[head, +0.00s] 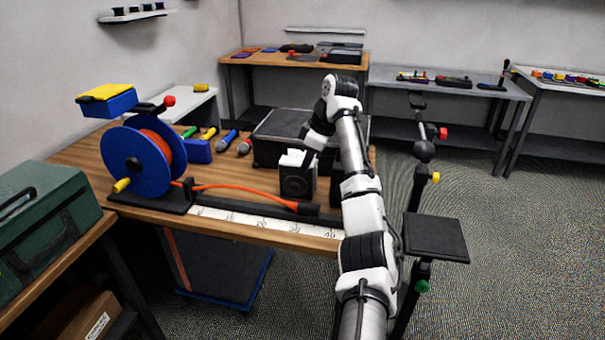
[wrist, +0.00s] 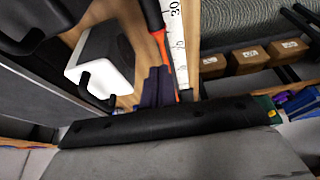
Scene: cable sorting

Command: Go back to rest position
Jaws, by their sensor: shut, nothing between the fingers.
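My arm reaches up from the bottom of the head view, bends at a high elbow and comes down over the right part of the wooden workbench (head: 80,158). Its end is by a small black and white box (head: 297,183), and my fingers cannot be made out there. In the wrist view my gripper (wrist: 158,80) shows as two dark fingertips side by side, shut and empty. They are beside the white measuring strip (wrist: 178,45) and the end of an orange cable, above the bench. The white part of a box (wrist: 118,80) is to their left.
A blue cable reel (head: 128,160) stands on the bench's left, its orange cable (head: 245,190) running right. A dark case (head: 280,130) lies behind the small box. A green toolbox (head: 45,215) is at far left. A black stand (head: 437,238) is right of my arm. Open carpet lies farther right.

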